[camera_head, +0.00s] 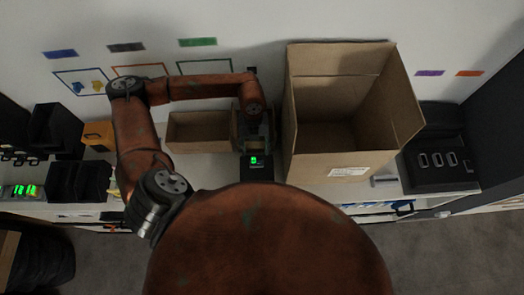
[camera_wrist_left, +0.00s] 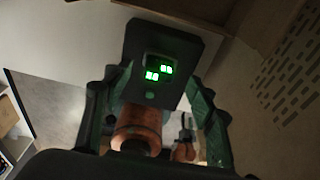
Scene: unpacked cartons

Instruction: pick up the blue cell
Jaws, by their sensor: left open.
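I cannot make out a blue cell in either view. My left gripper (camera_head: 256,132) points down at the back of the worktop, between a small open carton and a large one. In the left wrist view its dark green fingers stand apart, so the left gripper (camera_wrist_left: 157,88) is open. A black device with a green lit display (camera_wrist_left: 165,66) shows between and beyond the fingers. The same black device (camera_head: 258,172) sits just in front of the gripper in the head view. I cannot tell whether the fingers touch it. My right gripper is in neither view.
The large open carton (camera_head: 345,165) stands close to the right of my gripper. The small carton (camera_head: 198,145) is on its left. Black bins (camera_head: 78,182), an orange box (camera_head: 98,135) and a green display (camera_head: 20,191) are at left. A black case (camera_head: 440,175) is at right.

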